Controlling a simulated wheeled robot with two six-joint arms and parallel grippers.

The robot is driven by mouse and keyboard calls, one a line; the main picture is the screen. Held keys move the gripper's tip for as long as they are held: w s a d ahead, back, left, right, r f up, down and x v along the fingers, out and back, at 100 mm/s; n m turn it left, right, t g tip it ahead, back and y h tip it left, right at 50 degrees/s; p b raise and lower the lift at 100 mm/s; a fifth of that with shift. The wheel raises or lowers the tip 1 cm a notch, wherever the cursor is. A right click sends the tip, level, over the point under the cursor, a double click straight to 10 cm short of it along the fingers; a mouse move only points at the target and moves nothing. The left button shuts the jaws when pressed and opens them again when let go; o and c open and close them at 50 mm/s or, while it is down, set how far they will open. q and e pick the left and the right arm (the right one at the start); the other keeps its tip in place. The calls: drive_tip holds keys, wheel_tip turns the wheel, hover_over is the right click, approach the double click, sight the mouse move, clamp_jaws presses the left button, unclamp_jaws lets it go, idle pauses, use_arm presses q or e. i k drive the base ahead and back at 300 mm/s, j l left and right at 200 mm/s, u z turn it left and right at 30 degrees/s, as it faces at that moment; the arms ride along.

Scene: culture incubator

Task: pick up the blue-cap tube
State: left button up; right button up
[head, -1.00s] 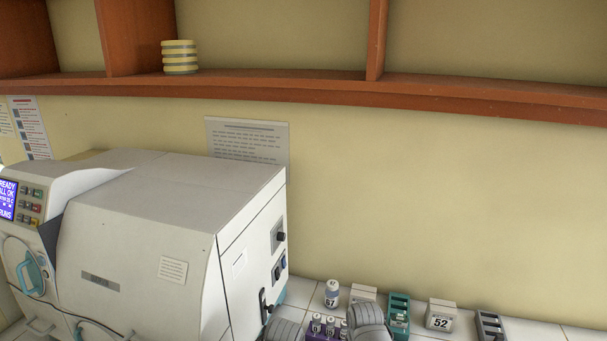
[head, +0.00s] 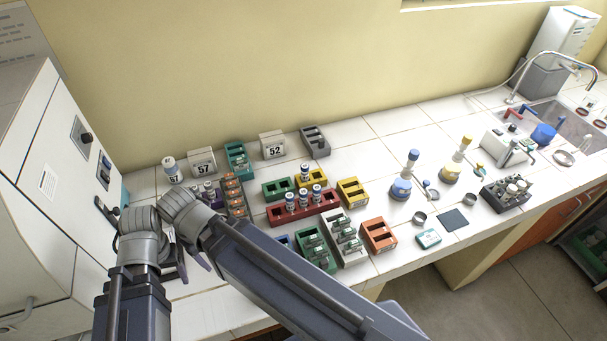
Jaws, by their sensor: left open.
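Three small tubes with white-and-blue labels stand in a red rack (head: 330,204) at the middle of the bench; one of them is the middle tube (head: 304,196). Another similar tube (head: 305,174) stands just behind, by the yellow rack. Their cap colours are too small to tell, so I cannot single out the blue-cap tube. My left gripper (head: 196,270) is open at the bench's left side, left of the red rack and apart from it. Grey arm links hide much of it. My right gripper is not in view.
Several coloured racks crowd the bench, including a white rack (head: 346,243) and an orange rack (head: 379,238). A white machine (head: 50,180) borders the left.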

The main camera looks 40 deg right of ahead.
sight(316, 188)
drive_tip(key=z, duration=1.35)
